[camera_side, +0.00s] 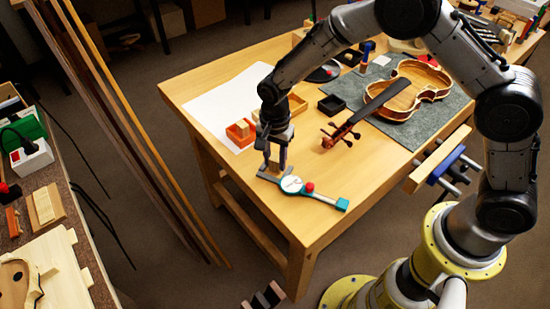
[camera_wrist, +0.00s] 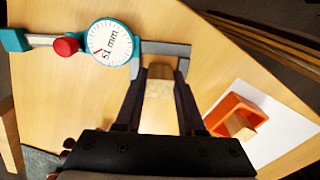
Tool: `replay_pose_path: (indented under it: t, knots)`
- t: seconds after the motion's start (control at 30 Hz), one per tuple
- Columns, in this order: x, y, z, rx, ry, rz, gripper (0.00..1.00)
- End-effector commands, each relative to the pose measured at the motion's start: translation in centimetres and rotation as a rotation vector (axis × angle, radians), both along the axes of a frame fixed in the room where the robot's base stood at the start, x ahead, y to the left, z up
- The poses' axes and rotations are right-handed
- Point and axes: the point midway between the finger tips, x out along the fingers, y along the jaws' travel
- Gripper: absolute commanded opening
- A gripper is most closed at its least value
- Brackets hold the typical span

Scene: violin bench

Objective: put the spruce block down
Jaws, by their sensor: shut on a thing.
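The pale spruce block (camera_wrist: 159,82) is between the two fingers of my gripper (camera_wrist: 160,98), which is shut on it. In the side view my gripper (camera_side: 276,158) points down over the front left of the bench, and the block (camera_side: 274,164) shows small between its fingers. A teal dial caliper (camera_side: 291,184) lies right by it; its grey jaws reach around the block's far end in the wrist view. The caliper dial (camera_wrist: 109,43) appears to read 51 mm. I cannot tell whether the block touches the jaws or the bench.
An orange tray (camera_side: 231,138) holding a wood block stands behind my gripper on a white sheet (camera_side: 212,108). A black tray (camera_side: 331,105), a violin neck (camera_side: 347,129) and a violin body (camera_side: 424,83) on a grey mat lie to the right.

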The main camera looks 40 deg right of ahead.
Motion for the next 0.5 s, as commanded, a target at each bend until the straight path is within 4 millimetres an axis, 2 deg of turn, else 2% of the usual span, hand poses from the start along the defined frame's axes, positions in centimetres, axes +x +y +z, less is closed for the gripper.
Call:
replay_pose_path:
  t: [0.23,0.27,0.4,0.43,0.5]
  knots:
    - [0.0,0.0,-0.26,0.0,0.0,0.0,0.0]
    - [0.01,0.0,-0.29,0.0,-0.001,0.0,0.4]
    - [0.01,0.0,-0.24,0.0,-0.001,0.0,0.65]
    - [0.01,0.0,-0.24,0.0,-0.001,0.0,0.68]
    - [0.0,0.0,-0.24,0.0,-0.001,0.0,0.68]
